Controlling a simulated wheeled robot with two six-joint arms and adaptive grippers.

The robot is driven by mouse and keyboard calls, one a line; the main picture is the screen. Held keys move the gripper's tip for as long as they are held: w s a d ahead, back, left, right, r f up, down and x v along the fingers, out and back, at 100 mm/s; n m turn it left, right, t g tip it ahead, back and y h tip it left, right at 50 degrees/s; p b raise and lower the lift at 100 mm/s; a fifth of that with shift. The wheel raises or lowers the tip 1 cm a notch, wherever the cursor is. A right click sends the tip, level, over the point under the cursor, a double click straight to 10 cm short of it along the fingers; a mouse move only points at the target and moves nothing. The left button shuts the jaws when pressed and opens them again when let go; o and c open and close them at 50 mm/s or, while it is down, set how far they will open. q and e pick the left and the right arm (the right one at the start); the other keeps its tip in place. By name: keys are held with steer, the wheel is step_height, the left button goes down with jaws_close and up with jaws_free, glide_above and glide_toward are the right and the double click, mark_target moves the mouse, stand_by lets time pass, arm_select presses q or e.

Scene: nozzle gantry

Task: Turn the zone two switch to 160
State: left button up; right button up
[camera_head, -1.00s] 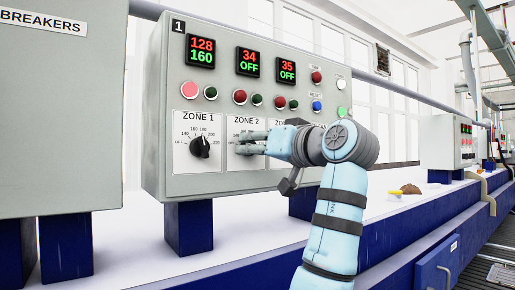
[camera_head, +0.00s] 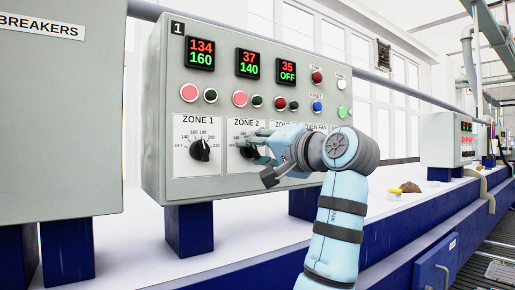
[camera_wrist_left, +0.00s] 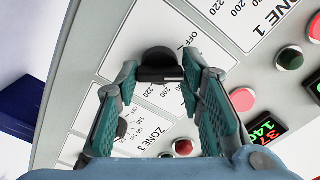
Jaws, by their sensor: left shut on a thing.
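The zone two switch is a black rotary knob, seen in the left wrist view (camera_wrist_left: 160,66) between my left fingers. In the head view my left gripper (camera_head: 256,141) is at the ZONE 2 dial plate (camera_head: 236,133) and hides most of the knob and its scale. In the left wrist view the gripper (camera_wrist_left: 162,76) is shut on the knob, with a finger on each side. The zone two display (camera_head: 248,64) reads red 37 over green 140. The red lamp (camera_head: 240,99) below it is lit. My right gripper is not in view.
The zone one knob (camera_head: 200,149) is close on the left, and its display (camera_head: 200,53) reads 134 over 160. The third display (camera_head: 287,72) reads 35 over OFF. The zone three dial is mostly behind my left arm. A breaker cabinet (camera_head: 60,120) stands at left.

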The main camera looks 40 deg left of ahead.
arm_select(q)
steer(key=shift+m, duration=2)
steer(key=o, duration=1.2)
steer(key=v, duration=0.7)
steer(key=shift+d, duration=0.2)
steer(key=shift+p, duration=0.3)
